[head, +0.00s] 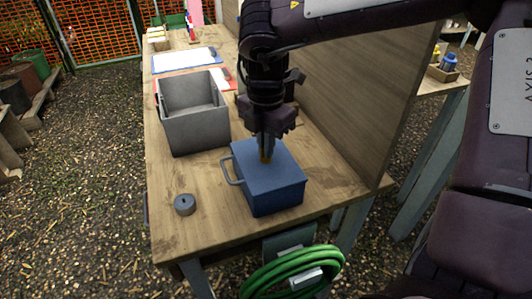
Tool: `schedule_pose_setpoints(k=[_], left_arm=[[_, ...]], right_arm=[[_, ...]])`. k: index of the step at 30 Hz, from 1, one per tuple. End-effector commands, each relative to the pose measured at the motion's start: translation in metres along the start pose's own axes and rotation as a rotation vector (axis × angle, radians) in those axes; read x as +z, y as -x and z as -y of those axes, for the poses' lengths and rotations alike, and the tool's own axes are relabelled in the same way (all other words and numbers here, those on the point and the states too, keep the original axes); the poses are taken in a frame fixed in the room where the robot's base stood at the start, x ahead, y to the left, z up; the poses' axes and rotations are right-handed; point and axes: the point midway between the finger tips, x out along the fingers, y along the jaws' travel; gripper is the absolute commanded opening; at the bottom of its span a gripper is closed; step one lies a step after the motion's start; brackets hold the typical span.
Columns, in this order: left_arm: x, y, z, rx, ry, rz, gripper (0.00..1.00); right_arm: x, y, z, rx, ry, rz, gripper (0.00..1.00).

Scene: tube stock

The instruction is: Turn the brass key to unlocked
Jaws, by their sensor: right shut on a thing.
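A blue box (273,186) with a flat lid and a handle on its left side stands near the front of the wooden bench (200,235). The brass key (265,157) shows as a small orange-brown piece at the box lid, below my right gripper (265,150). My right gripper points down from above and is shut on the brass key. The fingers hide most of the key, so I cannot tell how far it is turned. My left gripper is not in view.
A grey open bin (193,137) stands behind the box. A small grey round piece (185,204) lies to the left. A wooden panel (345,95) rises along the bench's right side. A green hose (290,272) hangs at the front. The bench's front left is mostly clear.

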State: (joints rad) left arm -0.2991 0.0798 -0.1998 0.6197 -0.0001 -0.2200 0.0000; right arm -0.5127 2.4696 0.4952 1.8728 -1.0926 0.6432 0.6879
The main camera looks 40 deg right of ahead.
Motion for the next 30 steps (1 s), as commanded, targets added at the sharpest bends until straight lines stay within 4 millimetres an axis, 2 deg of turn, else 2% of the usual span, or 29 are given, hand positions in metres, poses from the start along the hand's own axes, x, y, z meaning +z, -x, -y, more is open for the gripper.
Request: schedule_pose_setpoints(k=[2, 4, 6, 15, 24, 30], left_arm=[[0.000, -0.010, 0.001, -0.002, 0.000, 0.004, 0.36], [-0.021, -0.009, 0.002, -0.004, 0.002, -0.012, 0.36], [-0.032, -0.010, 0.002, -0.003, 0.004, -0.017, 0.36], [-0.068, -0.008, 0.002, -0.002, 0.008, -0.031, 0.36], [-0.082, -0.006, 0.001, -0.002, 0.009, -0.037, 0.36], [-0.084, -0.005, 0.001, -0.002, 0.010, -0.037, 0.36]], right_arm=[[0.000, -0.003, -0.001, 0.003, -0.069, 0.002, 0.00], [0.000, -0.003, -0.001, 0.003, -0.131, 0.001, 0.00], [0.000, -0.003, -0.001, 0.003, -0.190, 0.001, 0.00], [0.000, -0.001, -0.001, 0.003, -0.383, 0.000, 0.00], [0.000, 0.001, -0.001, 0.002, -0.473, 0.000, 0.00], [0.000, 0.001, -0.001, 0.003, -0.486, 0.000, 0.00]])
